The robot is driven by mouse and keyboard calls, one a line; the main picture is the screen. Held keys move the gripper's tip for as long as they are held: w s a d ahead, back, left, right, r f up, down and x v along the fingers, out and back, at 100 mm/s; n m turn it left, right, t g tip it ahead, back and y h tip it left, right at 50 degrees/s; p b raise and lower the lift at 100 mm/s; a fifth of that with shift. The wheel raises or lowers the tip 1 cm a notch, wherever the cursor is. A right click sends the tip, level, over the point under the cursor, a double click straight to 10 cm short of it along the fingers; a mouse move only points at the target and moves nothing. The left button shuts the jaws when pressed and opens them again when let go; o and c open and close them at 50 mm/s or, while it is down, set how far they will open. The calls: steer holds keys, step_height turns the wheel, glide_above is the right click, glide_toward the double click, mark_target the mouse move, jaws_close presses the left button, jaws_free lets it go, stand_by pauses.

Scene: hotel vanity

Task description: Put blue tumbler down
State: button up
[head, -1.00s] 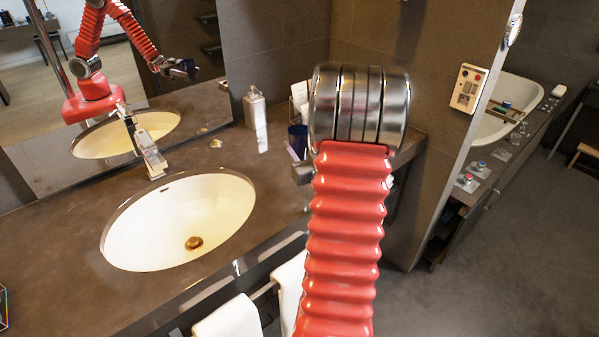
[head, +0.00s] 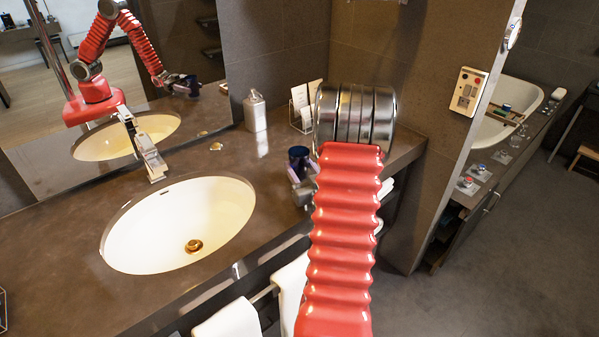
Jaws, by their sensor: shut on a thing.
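The dark blue tumbler (head: 298,153) is upright above or on the brown vanity counter (head: 245,165), right of the basin. My gripper (head: 301,172) is shut on it, with its fingers at the tumbler's lower part. My red arm and its metal joint stand in front and hide part of the gripper's right side. The tumbler and gripper also show in the mirror at the upper left. I cannot tell whether the tumbler's base touches the counter.
The oval basin (head: 180,225) with its tap (head: 150,158) is to the left. A soap dispenser (head: 254,110) and a card holder (head: 302,108) stand behind the tumbler. Towels (head: 230,318) hang at the front edge. Counter between basin and gripper is clear.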

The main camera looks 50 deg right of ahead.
steer(key=shift+f, duration=0.9)
steer(key=shift+f, duration=0.1)
steer(key=o, duration=1.4)
steer(key=v, duration=1.2)
